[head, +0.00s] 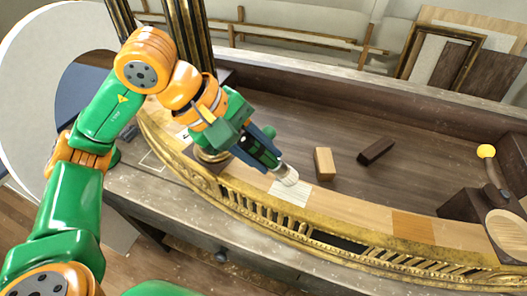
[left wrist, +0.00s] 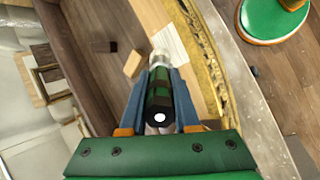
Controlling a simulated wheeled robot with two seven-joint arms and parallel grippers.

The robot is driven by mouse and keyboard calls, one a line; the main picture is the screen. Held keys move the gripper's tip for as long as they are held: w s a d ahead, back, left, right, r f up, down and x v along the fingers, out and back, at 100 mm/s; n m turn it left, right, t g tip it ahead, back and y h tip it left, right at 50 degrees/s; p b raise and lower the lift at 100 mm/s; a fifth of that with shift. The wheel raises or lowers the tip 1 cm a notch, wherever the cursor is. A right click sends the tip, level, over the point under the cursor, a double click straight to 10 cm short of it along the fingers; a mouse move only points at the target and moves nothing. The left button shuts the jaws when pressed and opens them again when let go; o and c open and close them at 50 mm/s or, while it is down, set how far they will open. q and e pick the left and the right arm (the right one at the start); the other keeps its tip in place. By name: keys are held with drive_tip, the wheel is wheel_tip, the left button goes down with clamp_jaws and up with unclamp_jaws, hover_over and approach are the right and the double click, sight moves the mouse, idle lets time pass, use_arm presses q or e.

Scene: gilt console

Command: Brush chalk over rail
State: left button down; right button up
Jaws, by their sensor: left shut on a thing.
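My left gripper (head: 262,148) is shut on a green and black brush (head: 270,158), also seen in the left wrist view (left wrist: 158,92) between the two blue fingers. Its pale tip (head: 288,175) points down at the rail, over or just at the edge of a whitish chalky patch (head: 290,193). I cannot tell whether the tip touches. The rail (head: 350,207) is a curved pale wood strip along the gilt front, with a more orange section (head: 412,226) to the right. The patch also shows in the left wrist view (left wrist: 171,43). My right gripper is not in view.
A light wood block (head: 323,163) and a dark block (head: 376,151) lie on the brown tabletop behind the rail. A yellow-headed tool (head: 487,152) stands at the right. Frames (head: 440,60) lean at the back. The middle right of the tabletop is clear.

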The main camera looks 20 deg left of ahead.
use_arm(q)
drive_tip(key=shift+r, duration=0.75)
drive_tip(key=shift+a+r+p, duration=0.2)
drive_tip(key=shift+r+p, duration=0.45)
drive_tip(key=shift+p, duration=0.1)
drive_tip(key=shift+r+p, duration=1.7)
drive_tip(key=shift+r, duration=0.7)
